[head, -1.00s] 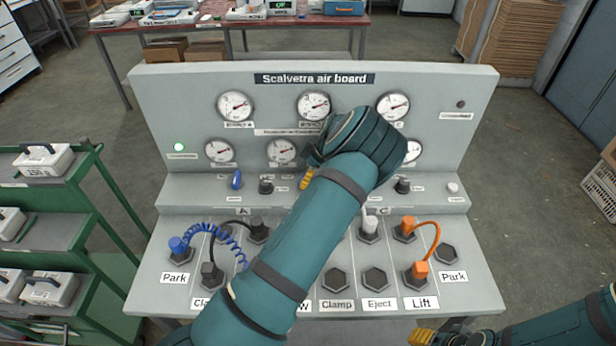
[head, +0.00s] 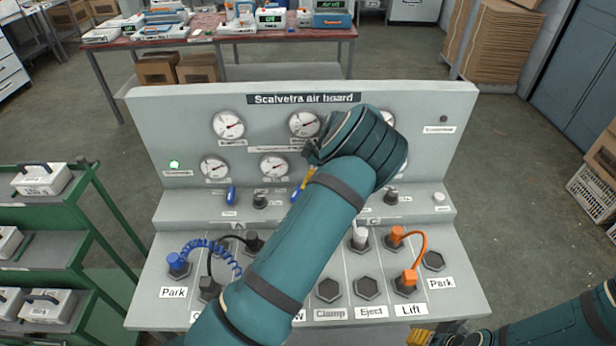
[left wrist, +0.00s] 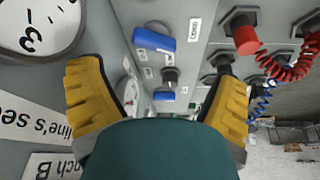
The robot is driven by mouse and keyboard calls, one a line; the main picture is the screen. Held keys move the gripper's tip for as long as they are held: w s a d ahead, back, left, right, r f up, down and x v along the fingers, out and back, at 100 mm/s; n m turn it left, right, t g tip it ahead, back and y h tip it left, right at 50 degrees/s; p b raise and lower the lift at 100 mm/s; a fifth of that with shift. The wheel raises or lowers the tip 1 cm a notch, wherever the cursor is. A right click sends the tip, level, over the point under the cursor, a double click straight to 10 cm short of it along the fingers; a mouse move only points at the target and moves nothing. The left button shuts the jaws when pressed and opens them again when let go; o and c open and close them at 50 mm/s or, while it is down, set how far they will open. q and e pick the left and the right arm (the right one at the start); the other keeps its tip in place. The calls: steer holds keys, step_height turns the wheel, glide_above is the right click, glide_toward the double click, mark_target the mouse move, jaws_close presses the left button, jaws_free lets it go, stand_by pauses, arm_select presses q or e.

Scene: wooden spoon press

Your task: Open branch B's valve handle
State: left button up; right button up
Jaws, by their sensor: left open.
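Branch B's blue valve handle (left wrist: 155,40) stands on the board's sloping panel. In the left wrist view it is above the space between my fingers, not gripped; I see no contact. In the head view, a small blue part of this handle (head: 295,195) shows beside my finger; my arm hides the rest. My left gripper (left wrist: 160,100) is open and empty; a yellow finger of it also shows in the head view (head: 306,181). Another blue handle, branch A's (head: 230,195), stands to the left and is farther off in the wrist view. My right gripper (head: 420,337) is at the bottom edge, partly cut off.
Black knobs (head: 260,201) stand between the handles. Gauges (head: 228,125) line the upright board behind. Below are sockets with a blue coiled hose (head: 208,243), an orange hose (head: 422,245) and, in the wrist view, a red hose (left wrist: 290,65). A green rack (head: 75,225) stands at left.

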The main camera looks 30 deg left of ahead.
arm_select(q)
steer(key=p+v, duration=0.3)
steer(key=v, duration=0.3)
steer(key=shift+s+d+r+p, duration=0.15)
steer(key=shift+d+r+p, duration=0.1)
steer(key=shift+p, duration=0.15)
steer(key=shift+r, duration=0.1)
stand_by(0.6)
steer(key=v, duration=1.2)
